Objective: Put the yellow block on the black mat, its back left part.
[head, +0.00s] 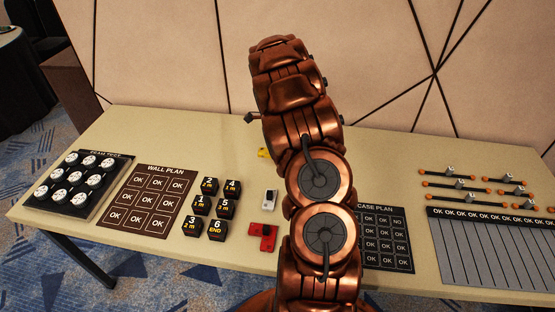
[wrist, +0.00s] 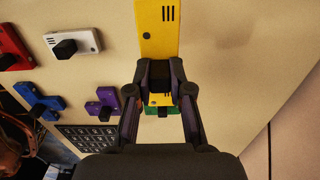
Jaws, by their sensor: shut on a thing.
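The yellow block (wrist: 157,28) is at the top middle of the wrist view, with dark stripes on its face. My gripper (wrist: 161,72) is shut on its dark middle part, and a yellow piece shows below between the fingers. I cannot tell whether the block touches the table. In the head view only a bit of the yellow block (head: 263,153) shows left of my arm; my gripper's fingers are hidden. The black mat (head: 388,267), headed CASE PLAN, lies right of my arm, its left part hidden. It also shows at lower left in the wrist view (wrist: 90,138).
A white block (head: 269,200) and a red block (head: 262,237) lie left of my arm. The wrist view shows a blue block (wrist: 38,104), a purple block (wrist: 104,103) and something green (wrist: 153,112) behind the fingers. Black cubes, a brown WALL PLAN mat (head: 148,202) and a grey board (head: 490,250) occupy the table.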

